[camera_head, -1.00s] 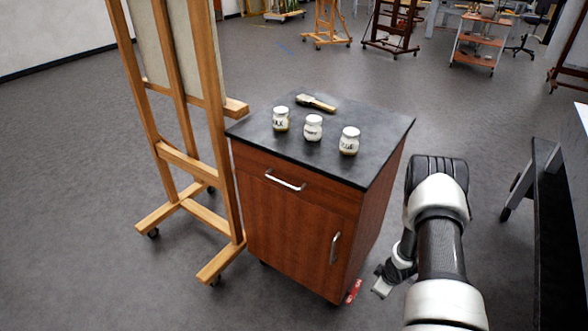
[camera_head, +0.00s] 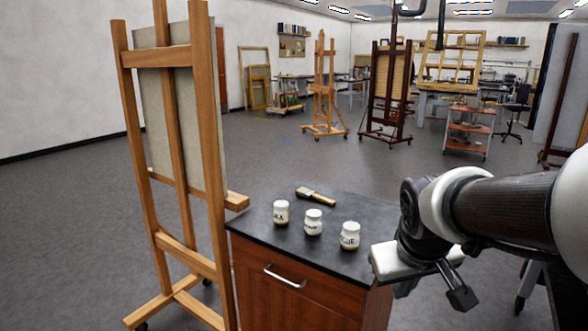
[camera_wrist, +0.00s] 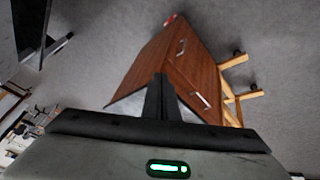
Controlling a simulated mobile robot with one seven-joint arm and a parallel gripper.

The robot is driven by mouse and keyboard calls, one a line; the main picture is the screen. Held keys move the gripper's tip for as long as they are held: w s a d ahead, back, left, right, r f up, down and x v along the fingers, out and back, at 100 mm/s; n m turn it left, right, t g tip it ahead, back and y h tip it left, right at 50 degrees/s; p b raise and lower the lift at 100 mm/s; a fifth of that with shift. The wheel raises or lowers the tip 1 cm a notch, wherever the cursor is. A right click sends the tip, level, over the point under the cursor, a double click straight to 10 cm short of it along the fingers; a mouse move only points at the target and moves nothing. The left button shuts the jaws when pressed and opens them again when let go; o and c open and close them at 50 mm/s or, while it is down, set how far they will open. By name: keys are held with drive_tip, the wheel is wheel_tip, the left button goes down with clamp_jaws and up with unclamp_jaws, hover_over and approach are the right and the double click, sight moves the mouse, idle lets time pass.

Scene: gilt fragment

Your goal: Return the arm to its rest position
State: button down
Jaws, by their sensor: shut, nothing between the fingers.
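My arm reaches in from the right of the head view, bent at a dark joint. My gripper (camera_head: 459,293) hangs at its end, right of the cabinet and in front of its right edge in the picture. In the wrist view my gripper (camera_wrist: 160,80) shows its dark fingers together, with nothing between them. The wooden cabinet (camera_head: 290,290) has a dark top and also shows in the wrist view (camera_wrist: 180,60), tilted, beyond the fingers.
Three labelled white jars, left (camera_head: 281,212), middle (camera_head: 313,222) and right (camera_head: 349,236), and a brush (camera_head: 316,196) stand or lie on the cabinet top. A wooden easel (camera_head: 206,120) stands close on the left. Open grey floor (camera_head: 80,230) lies farther left; more easels and a trolley (camera_head: 468,130) are behind.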

drive_tip(key=s+a+r+m+y, duration=0.1)
drive_tip(key=s+a+r, duration=0.15)
drive_tip(key=s, duration=0.35)
drive_tip(key=s+a+r, duration=0.1)
drive_tip(key=s+a, duration=0.2)
drive_tip(key=s, duration=0.4)
wheel_tip(320, 180, up, 18)
drive_tip(key=p, duration=1.8)
drive_tip(key=shift+w+d+f, duration=0.15)
drive_tip(key=shift+w, duration=0.25)
